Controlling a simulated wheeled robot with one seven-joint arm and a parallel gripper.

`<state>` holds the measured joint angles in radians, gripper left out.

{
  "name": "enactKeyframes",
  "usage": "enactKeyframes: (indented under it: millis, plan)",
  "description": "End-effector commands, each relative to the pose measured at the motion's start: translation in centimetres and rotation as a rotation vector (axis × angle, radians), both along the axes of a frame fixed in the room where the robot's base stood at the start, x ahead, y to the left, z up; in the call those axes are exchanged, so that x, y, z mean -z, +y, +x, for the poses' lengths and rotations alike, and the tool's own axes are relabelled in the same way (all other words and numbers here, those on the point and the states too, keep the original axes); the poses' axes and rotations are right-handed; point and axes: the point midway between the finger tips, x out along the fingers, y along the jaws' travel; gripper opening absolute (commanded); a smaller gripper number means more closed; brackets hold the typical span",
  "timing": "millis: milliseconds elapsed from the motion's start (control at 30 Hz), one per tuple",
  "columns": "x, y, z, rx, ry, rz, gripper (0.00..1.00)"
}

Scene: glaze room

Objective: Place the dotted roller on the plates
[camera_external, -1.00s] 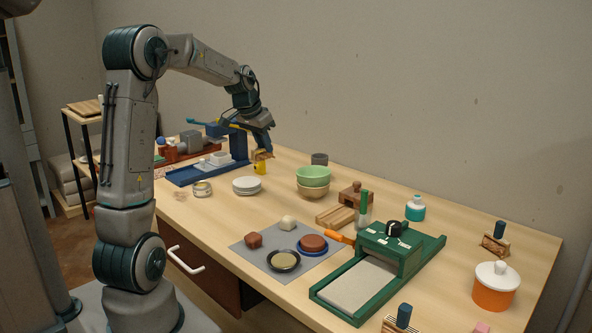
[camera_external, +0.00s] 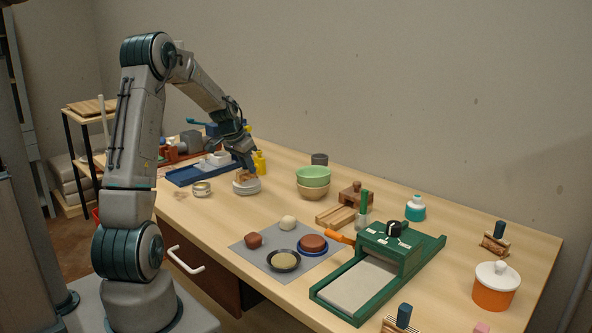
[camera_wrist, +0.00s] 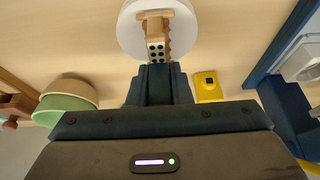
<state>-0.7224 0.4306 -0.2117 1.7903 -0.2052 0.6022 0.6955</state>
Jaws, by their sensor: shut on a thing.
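The plates (camera_external: 247,187) are a white stack on the table left of the bowls; their round white rim also shows at the top of the wrist view (camera_wrist: 127,33). My gripper (camera_external: 246,172) is low over the plates, pointing down. It is shut on the dotted roller (camera_wrist: 156,50), a small wooden piece with black dots on a pale face. In the wrist view the roller lies over the plates, with its lower end between the fingers. In the external view it shows as a small wooden bit (camera_external: 242,176) at the plates' top. I cannot tell whether it touches them.
A yellow bottle (camera_external: 259,163) stands close behind the plates. Green and tan bowls (camera_external: 313,177) stand to the right, and a small round tin (camera_external: 201,189) to the left. A blue slab-like device (camera_external: 187,175) is at the back left. The table in front of the plates is clear.

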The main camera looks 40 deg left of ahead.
Motion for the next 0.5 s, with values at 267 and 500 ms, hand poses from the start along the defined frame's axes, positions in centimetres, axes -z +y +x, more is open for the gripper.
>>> enactKeyframes:
  millis: [267,500]
  plan:
    - [0.5,0.0,0.0,0.0,0.0,0.0,0.0]
    - [1.4,0.0,-0.1,0.0,0.003,-0.002,0.0]
